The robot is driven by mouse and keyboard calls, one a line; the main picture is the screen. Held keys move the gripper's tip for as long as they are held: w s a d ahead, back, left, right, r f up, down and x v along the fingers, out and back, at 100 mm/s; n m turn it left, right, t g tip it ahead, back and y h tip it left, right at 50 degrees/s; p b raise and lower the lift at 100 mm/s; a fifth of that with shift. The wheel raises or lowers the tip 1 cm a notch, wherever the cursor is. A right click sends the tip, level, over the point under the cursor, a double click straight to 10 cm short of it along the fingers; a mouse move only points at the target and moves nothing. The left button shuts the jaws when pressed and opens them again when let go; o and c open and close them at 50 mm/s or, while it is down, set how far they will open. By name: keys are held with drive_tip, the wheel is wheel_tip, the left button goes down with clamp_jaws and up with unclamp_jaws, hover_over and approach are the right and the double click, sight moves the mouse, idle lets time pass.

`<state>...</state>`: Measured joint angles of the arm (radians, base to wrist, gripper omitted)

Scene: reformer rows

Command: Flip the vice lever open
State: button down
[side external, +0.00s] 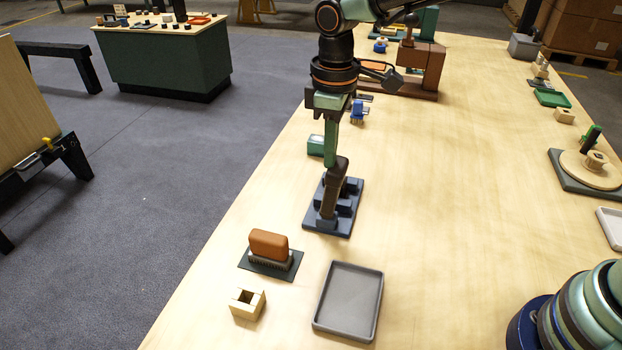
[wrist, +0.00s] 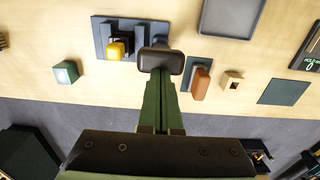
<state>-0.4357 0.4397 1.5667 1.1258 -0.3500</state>
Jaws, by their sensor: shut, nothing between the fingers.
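The vice is a dark blue block on a flat blue base (side external: 344,225), near the left edge of the table; its base also shows at the top of the wrist view (wrist: 101,40). My gripper (side external: 327,218) is shut and empty, pointing down at the vice.
A brown-orange brush (side external: 269,244) on a dark mat, a notched wooden block (side external: 248,303) and a grey tray (side external: 377,308) lie nearer the camera. A green box (side external: 316,145) stands behind the vice.

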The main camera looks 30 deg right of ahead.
drive_tip(key=s+d+f+t, duration=0.1)
drive_tip(key=s+d, duration=0.3)
drive_tip(key=shift+s+f+t+y, duration=0.15)
drive_tip(key=shift+t+y, duration=0.15)
drive_tip(key=shift+y, duration=0.1)
idle(0.4)
drive_tip(key=shift+d, duration=0.15)
idle(0.4)
